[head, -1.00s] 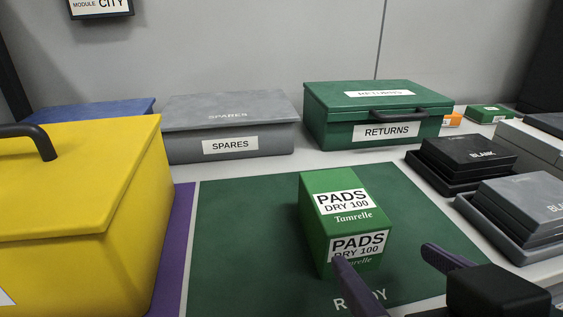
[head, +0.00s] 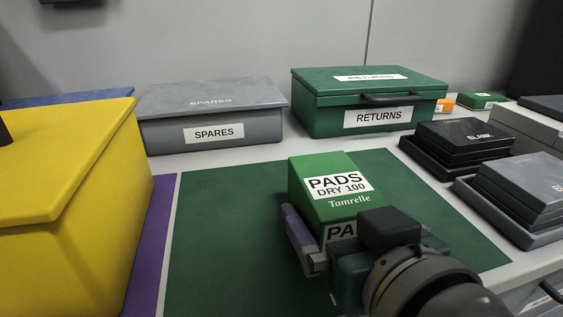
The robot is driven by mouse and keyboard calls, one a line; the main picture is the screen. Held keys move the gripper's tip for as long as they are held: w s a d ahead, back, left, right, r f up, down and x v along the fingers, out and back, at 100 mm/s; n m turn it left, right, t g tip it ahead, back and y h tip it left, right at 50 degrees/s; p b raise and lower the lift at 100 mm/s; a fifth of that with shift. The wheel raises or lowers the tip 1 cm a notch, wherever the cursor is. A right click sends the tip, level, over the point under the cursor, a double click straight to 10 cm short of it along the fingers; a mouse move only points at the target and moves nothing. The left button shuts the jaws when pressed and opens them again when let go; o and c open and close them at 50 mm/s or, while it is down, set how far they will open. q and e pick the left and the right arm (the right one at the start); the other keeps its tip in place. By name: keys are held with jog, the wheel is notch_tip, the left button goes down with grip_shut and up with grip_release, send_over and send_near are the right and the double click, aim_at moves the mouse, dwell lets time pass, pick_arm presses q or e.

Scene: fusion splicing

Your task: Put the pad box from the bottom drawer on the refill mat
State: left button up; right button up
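The green pad box (head: 333,186), labelled PADS DRY 100 Tamrelle, stands upright on the dark green mat (head: 225,240). My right gripper (head: 338,222) is at the near end of the box. One purple finger lies along the box's left side, close to it; the other finger is hidden behind the gripper body. I cannot tell whether the fingers press on the box. The gripper covers much of the box's front face and the near right part of the mat. My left gripper is not in view. No drawer interior shows.
A large yellow box (head: 70,200) stands left, beside a purple strip (head: 150,245). Behind the mat are a grey SPARES box (head: 215,115) and a green RETURNS box (head: 365,100). Black (head: 460,143) and grey (head: 520,193) cases sit right. The mat's left half is clear.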

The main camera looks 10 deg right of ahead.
jog(key=shift+w+f, duration=0.1)
jog(key=shift+w, duration=0.3)
jog(key=shift+c, duration=0.2)
jog(key=c, duration=1.3)
notch_tip(320, 180, up, 20)
jog(key=p, duration=0.7)
notch_tip(320, 180, up, 24)
jog(key=f+n+g+y+p, duration=0.1)
jog(key=n+g+y+p, duration=0.5)
jog(key=n+y+p, duration=0.8)
send_over(335, 178)
jog(key=s+d+p, duration=0.3)
jog(key=s+d, duration=0.3)
jog(key=s, duration=0.4)
jog(key=m+h, duration=0.3)
jog(key=r+p, duration=1)
jog(key=p, duration=0.2)
jog(key=r+p, duration=1.1)
jog(key=p, duration=0.1)
jog(key=r+p, duration=1.1)
jog(key=p, duration=0.1)
jog(key=shift+w+a+r, duration=0.2)
jog(key=shift+w+a, duration=0.05)
jog(key=shift+a, duration=0.05)
